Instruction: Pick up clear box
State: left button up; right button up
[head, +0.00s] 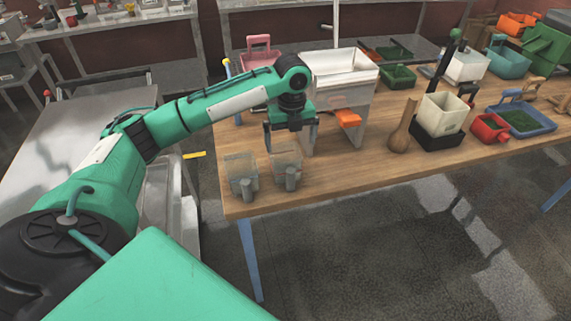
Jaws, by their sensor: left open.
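Two clear, greyish boxes stand upright side by side at the near left corner of the wooden table: a left clear box (241,172) and a right clear box (286,167). Each has a grey rounded handle on its near side. My left gripper (290,146) points down with its fingers spread, above and slightly behind the right clear box. Nothing shows between its fingers. I cannot tell whether a fingertip touches the box rim. My right gripper is out of view.
A white-topped hopper (340,66) with an orange part (348,118) stands just right of my gripper. A brown scoop (402,130), a cream container (442,115) and a blue tray (525,122) lie further right. A pink container (260,52) stands behind. The front table edge is close to the boxes.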

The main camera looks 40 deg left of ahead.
aim_at(290, 162)
pick_arm(q)
jog(key=shift+a+f, duration=0.15)
jog(key=shift+f, duration=0.1)
notch_tip(290, 162, down, 8)
jog(key=shift+r+p, duration=0.2)
jog(key=shift+p, duration=0.7)
jog(key=f+p, duration=0.1)
jog(key=f, duration=0.1)
jog(key=f+p, duration=0.1)
jog(key=f, duration=0.1)
jog(key=shift+a+f, duration=0.2)
jog(key=shift+f, duration=0.5)
jog(key=c, duration=1)
jog(key=shift+r, duration=0.15)
